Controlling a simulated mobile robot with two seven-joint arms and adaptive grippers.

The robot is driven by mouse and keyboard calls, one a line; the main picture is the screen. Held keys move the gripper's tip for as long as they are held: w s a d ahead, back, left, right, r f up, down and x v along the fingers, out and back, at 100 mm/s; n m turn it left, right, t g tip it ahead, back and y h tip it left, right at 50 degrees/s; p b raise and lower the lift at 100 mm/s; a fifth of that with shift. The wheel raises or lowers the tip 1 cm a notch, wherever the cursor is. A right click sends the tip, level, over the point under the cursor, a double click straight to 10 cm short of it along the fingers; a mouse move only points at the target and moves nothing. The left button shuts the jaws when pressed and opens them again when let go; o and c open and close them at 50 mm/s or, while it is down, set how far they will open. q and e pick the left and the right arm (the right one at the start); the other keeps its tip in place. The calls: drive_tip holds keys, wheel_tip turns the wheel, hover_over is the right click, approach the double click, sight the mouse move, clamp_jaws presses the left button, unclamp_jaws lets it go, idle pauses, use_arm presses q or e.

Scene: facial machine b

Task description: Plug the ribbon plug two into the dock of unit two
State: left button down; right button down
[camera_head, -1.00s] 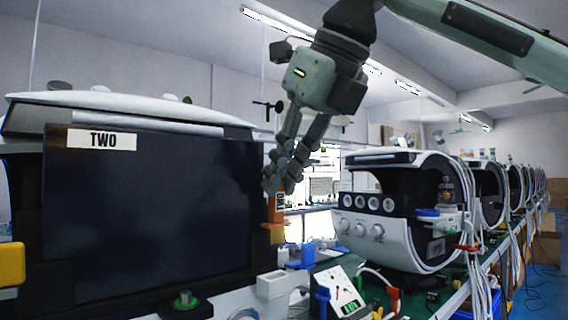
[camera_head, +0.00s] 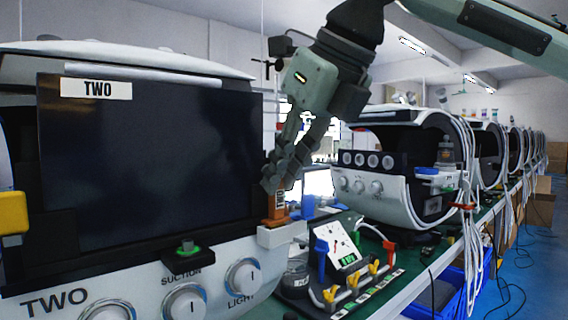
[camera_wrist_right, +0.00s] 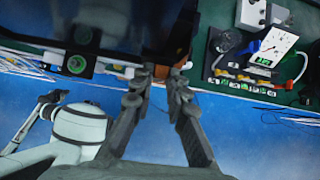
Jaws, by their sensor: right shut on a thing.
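My right gripper (camera_head: 276,182) points down at the right edge of unit two (camera_head: 230,60). It is shut on the orange ribbon plug (camera_head: 276,207), which has a dark label. The plug's lower end is at the top of a small white block (camera_head: 283,236) on the unit's right side, which looks like the dock. I cannot tell whether the plug is inside it or just resting at its top. My left gripper is not clearly seen.
Unit two's dark screen (camera_head: 150,160) stands left of the gripper. A small tilted panel (camera_head: 345,243) and several coloured clips on a rack (camera_head: 352,290) stand right of the dock. More white units (camera_head: 390,180) line the green bench beyond. A blue crate (camera_head: 455,292) is below.

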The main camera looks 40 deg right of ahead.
use_arm(q)
drive_tip(key=shift+w+a+r, duration=0.1)
drive_tip(key=shift+w+r, duration=0.1)
drive_tip(key=shift+w, duration=0.4)
drive_tip(key=shift+s, duration=0.3)
use_arm(e)
drive_tip(key=shift+f, duration=0.25)
drive_tip(key=c, duration=1.4)
unclamp_jaws()
use_arm(q)
drive_tip(key=shift+s+f, duration=0.15)
drive_tip(key=shift+s, duration=0.15)
drive_tip(key=shift+w, duration=0.25)
use_arm(e)
drive_tip(key=v, duration=1.2)
